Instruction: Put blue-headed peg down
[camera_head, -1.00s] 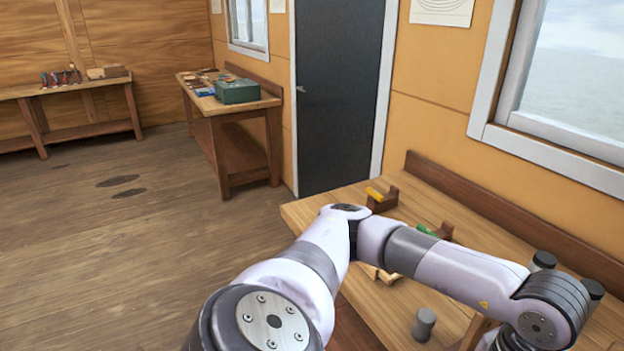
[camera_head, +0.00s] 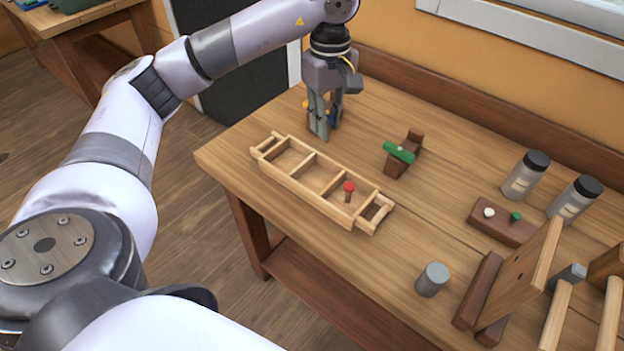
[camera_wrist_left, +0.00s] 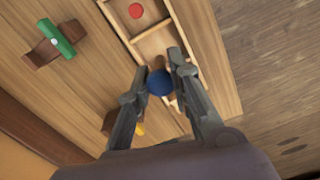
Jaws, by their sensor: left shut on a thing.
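My left gripper (camera_head: 325,128) is shut on the blue-headed peg, over the bench just behind the far left end of the divided wooden tray (camera_head: 302,189). In the head view the fingers mostly cover the peg. A red-headed peg (camera_head: 349,187) stands upright in a compartment near the tray's right end. The tray's other compartments look empty. My right gripper is not in view.
A green piece (camera_head: 399,153) lies on a dark wooden block behind the tray. A grey cylinder (camera_head: 432,279), two dark-lidded jars (camera_head: 525,176) and a small dark block (camera_head: 500,223) with white and green knobs stand to the right. A yellow piece (camera_head: 306,104) is partly hidden behind the gripper.

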